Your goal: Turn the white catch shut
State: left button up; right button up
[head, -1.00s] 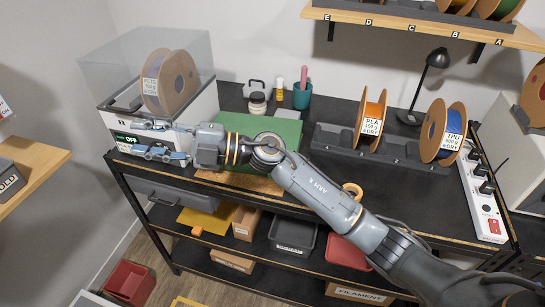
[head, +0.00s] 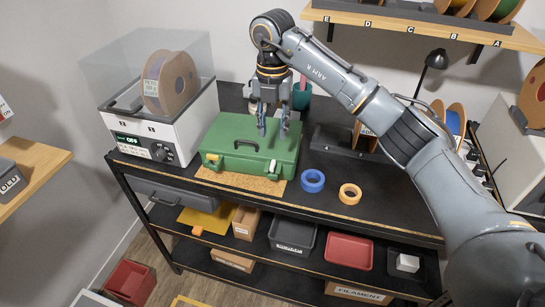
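A green case (head: 236,133) with a dark handle lies on a cork mat (head: 240,183) on the workbench, its lid down. The small white catch (head: 272,167) is on the right part of its front; I cannot tell how far it is turned. My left gripper is not in view.
A white dryer box (head: 185,129) with a clear cover and a spool stands left of the case. My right arm hides part of the spool rack.

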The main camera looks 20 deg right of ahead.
aim_at(273, 163)
notch_tip(273, 163, down, 11)
jog(key=p, duration=0.3)
jog(key=shift+r, duration=0.15)
grip_shut()
